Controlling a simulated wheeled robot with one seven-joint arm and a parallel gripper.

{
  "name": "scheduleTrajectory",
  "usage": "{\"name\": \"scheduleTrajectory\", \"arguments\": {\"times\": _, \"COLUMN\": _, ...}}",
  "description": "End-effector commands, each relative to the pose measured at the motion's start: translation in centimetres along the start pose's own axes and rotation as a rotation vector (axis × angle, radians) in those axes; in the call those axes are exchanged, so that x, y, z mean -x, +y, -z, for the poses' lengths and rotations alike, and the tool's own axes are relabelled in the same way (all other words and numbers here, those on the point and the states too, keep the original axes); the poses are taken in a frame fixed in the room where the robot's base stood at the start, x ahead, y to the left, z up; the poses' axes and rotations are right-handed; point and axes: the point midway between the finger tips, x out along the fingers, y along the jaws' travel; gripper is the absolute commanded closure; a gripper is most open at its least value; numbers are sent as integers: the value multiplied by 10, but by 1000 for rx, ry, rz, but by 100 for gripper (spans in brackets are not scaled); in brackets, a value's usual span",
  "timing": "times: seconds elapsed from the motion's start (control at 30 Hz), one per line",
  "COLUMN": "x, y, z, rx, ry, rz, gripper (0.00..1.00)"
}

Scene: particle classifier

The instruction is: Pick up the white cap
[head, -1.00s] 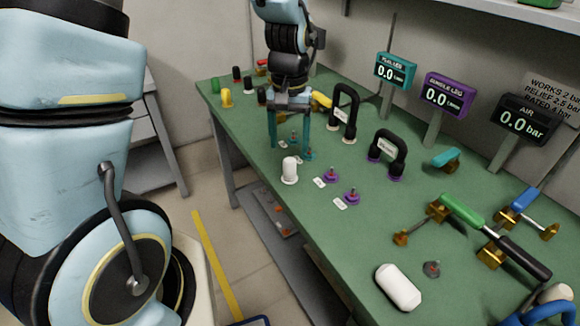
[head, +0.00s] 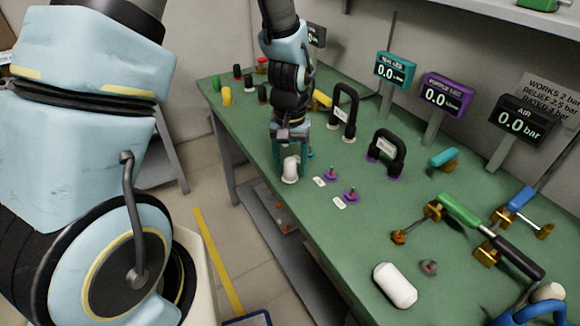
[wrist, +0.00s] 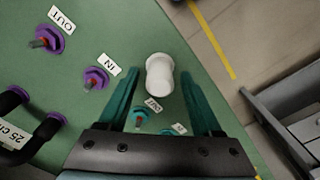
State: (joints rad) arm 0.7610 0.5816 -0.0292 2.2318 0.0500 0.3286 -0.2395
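The white cap (head: 290,170) stands upright near the front edge of the green bench, with a rounded top and a wider base. I cannot tell whether a finger touches the cap.
Purple fittings (head: 351,195) with labels stand right of the cap; teal fittings (wrist: 141,114) lie under the gripper. Black handles (head: 386,153) stand behind. A white capsule-shaped object (head: 396,285) lies at the front right.

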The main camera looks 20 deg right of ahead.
Motion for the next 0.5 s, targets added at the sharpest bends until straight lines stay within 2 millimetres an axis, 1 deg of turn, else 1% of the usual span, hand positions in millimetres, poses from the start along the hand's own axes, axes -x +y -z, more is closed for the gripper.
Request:
{"name": "scheduleTrajectory", "arguments": {"times": 0.03, "x": 0, "y": 0, "z": 0, "rx": 0, "ry": 0, "rz": 0, "gripper": 40}}
{"name": "scheduleTrajectory", "arguments": {"times": 0.07, "x": 0, "y": 0, "z": 0, "rx": 0, "ry": 0, "rz": 0, "gripper": 44}}
{"name": "scheduleTrajectory", "arguments": {"times": 0.5, "x": 0, "y": 0, "z": 0, "rx": 0, "ry": 0, "rz": 0, "gripper": 93}}
